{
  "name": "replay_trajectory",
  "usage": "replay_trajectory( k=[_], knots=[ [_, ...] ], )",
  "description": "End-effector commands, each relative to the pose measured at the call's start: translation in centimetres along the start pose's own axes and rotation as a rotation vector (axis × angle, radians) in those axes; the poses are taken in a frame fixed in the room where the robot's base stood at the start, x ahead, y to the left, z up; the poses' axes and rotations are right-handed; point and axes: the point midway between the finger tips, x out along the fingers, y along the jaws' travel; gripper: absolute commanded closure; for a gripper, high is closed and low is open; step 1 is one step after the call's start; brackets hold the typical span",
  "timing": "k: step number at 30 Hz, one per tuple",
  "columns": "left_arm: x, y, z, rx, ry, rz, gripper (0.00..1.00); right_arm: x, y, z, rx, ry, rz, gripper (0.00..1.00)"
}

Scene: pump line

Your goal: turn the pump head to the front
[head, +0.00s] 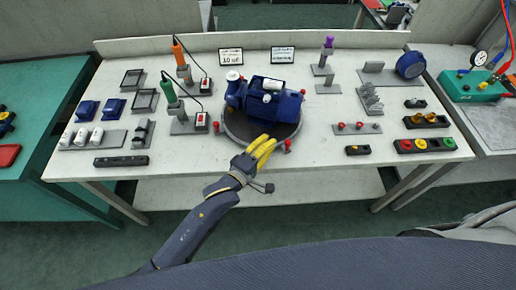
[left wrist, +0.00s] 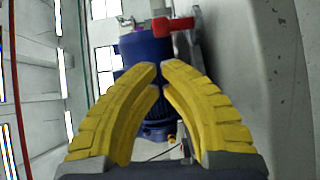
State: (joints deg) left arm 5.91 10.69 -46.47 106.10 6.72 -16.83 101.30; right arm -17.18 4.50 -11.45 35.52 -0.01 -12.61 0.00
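The blue pump (head: 270,100) sits on a dark round turntable (head: 238,127) in the middle of the table. Its rounded head (head: 236,92) with a white cap points to the left. A red knob (head: 288,145) stands out from the turntable's front right rim. My left gripper (head: 266,143), with yellow fingers, is at the turntable's front edge, just left of that knob. In the left wrist view its tips (left wrist: 160,70) nearly meet with nothing seen between them. A red knob (left wrist: 172,25) and the blue pump body (left wrist: 145,48) show beyond. My right gripper is not in view.
Grey trays and holders (head: 92,139) with parts fill the table's left side. Green and orange tools (head: 170,90) stand close left of the pump. Red pegs (head: 358,128) and a black block (head: 358,150) are on the right. The table front right of the turntable is clear.

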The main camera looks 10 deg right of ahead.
Motion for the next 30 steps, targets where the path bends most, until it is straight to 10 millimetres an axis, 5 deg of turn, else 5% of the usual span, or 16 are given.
replay_trajectory(
  k=[10, 30],
  knots=[
    [1.6, 0.0, 1.6, 0.000, 0.001, 0.000, 1.00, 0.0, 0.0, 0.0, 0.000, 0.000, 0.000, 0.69],
    [1.6, 0.0, 1.3, 0.000, 0.018, -0.001, 1.00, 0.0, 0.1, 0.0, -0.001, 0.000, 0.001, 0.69]
  ],
)
